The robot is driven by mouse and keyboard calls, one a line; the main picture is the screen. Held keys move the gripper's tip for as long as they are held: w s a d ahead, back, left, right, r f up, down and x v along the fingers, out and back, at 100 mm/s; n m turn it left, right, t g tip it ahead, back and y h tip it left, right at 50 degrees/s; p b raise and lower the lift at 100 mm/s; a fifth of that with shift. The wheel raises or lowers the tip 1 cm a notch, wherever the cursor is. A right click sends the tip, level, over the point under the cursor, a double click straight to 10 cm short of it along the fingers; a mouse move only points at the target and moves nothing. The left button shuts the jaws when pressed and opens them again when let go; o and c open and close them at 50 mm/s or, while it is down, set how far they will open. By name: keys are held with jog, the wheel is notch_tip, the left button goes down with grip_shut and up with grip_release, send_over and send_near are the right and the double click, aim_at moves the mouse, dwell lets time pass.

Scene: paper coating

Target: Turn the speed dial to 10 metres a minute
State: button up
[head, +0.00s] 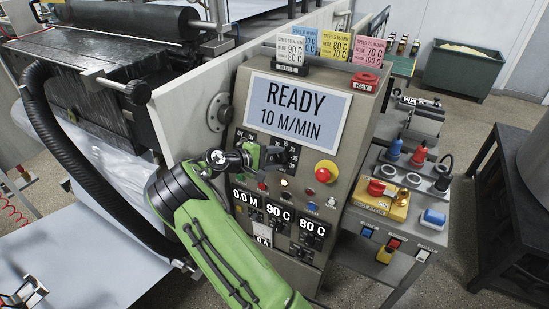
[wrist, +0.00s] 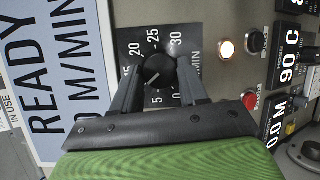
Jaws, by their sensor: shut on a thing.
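The black speed dial (wrist: 158,70) sits on a dark scale plate (wrist: 128,42) on the grey control panel. My gripper (wrist: 160,80) has one finger on each side of the dial and is shut on it. The dial's pale pointer line aims down-left, between 15 and 5; the mark there is hidden behind the left finger. In the head view my gripper (head: 268,155) is at the panel and hides most of the dial. The display (head: 298,110) above reads READY 10 M/MIN.
A red stop button (head: 325,172) on yellow is right of the dial. Small lamps and readouts of 0.0 M, 90 C and 80 C (head: 312,229) lie below. Coloured cards (head: 336,44) stand on top by a red key switch (head: 364,82). A side stand (head: 409,252) is at right.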

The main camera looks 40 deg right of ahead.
jog(key=shift+f, duration=0.1)
jog(key=o, duration=1.1)
jog(key=shift+c, duration=0.2)
jog(key=p+v, duration=0.2)
jog(key=v, duration=1.3)
jog(key=shift+a, duration=0.4)
